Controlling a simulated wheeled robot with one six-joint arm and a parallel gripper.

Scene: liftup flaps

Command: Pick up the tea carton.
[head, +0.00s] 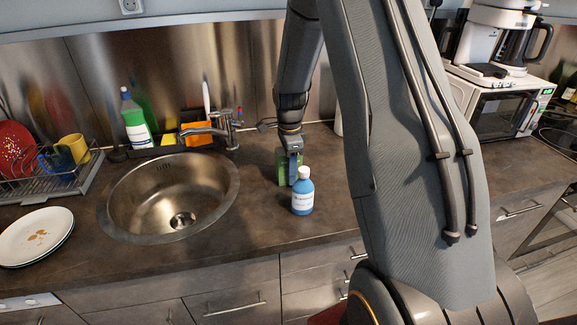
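A green box (282,168), which looks like the tea carton, stands on the countertop to the right of the sink. It is partly hidden by my gripper and by a blue bottle with a white cap and label (302,196) in front of it. My gripper (293,170) points down right at the green box, overlapping its right side in the head view. The fingertips are small and partly hidden by the bottle, so I cannot tell whether they are open or closed on the box.
The round sink (180,190) and its faucet (222,130) are to the left. A dish rack (50,175), stacked plates (36,236) and a green detergent bottle (135,122) stand further left. A microwave (500,108) is at the right. The counter in front of the blue bottle is clear.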

